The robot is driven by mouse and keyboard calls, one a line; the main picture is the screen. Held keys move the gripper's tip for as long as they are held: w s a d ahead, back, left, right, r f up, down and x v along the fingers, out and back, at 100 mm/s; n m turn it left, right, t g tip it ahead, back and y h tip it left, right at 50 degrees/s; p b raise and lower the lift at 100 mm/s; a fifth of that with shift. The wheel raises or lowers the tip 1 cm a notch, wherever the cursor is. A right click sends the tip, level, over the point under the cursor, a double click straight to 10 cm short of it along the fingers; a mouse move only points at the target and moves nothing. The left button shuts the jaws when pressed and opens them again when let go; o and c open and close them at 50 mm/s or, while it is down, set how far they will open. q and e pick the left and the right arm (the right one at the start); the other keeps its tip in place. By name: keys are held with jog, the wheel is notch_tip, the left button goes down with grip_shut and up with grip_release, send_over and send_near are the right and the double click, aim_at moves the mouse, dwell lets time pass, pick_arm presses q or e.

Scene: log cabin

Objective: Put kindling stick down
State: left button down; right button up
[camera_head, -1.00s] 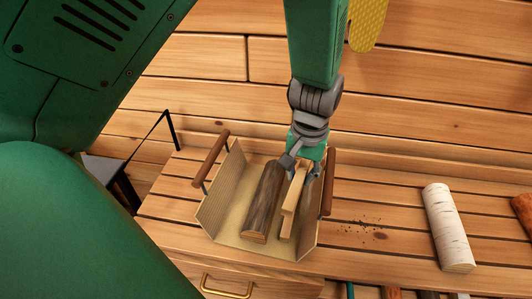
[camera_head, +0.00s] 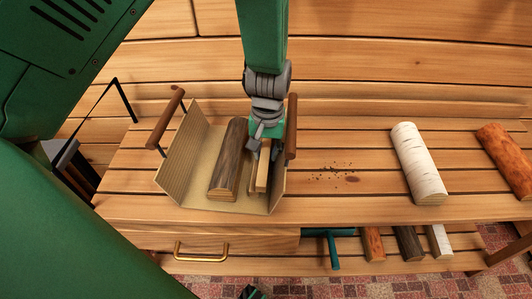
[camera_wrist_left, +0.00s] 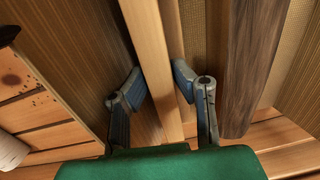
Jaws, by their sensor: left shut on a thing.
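The kindling stick (camera_head: 263,172) is a pale, squared length of wood inside the right part of an open log carrier (camera_head: 178,168). My left gripper (camera_head: 264,148) comes down from above and is shut on its far part. In the left wrist view the stick (camera_wrist_left: 151,45) passes between my two fingers (camera_wrist_left: 158,90). A second pale stick (camera_wrist_left: 192,35) lies beside it, and a dark-barked log (camera_head: 229,165) lies left of that. Whether the held stick touches the carrier floor cannot be told.
The carrier has brown side handles (camera_head: 165,118) and stands on a slatted wooden bench (camera_head: 340,207). A white birch log (camera_head: 418,165) and a reddish log (camera_head: 507,160) lie to the right. Dark crumbs (camera_head: 335,174) lie between. More wood (camera_head: 408,243) is on a shelf below.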

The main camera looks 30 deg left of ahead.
aim_at(265, 151)
pick_arm(q)
jog(key=shift+a+f, duration=0.1)
jog(key=shift+a, duration=0.6)
jog(key=shift+a+f, duration=0.25)
jog(key=shift+a, duration=0.05)
jog(key=c, duration=1.3)
grip_release()
jog(key=shift+a, duration=0.1)
jog(key=shift+c, duration=0.2)
jog(key=shift+d+r, duration=0.15)
jog(key=shift+d, duration=0.5)
jog(key=shift+d+r, duration=0.2)
notch_tip(265, 151, up, 12)
jog(key=p, duration=0.5)
jog(key=shift+a, duration=0.4)
pick_arm(e)
notch_tip(265, 151, up, 6)
jog(key=a, duration=0.1)
jog(key=shift+a, duration=0.2)
pick_arm(q)
jog(key=shift+f, duration=0.1)
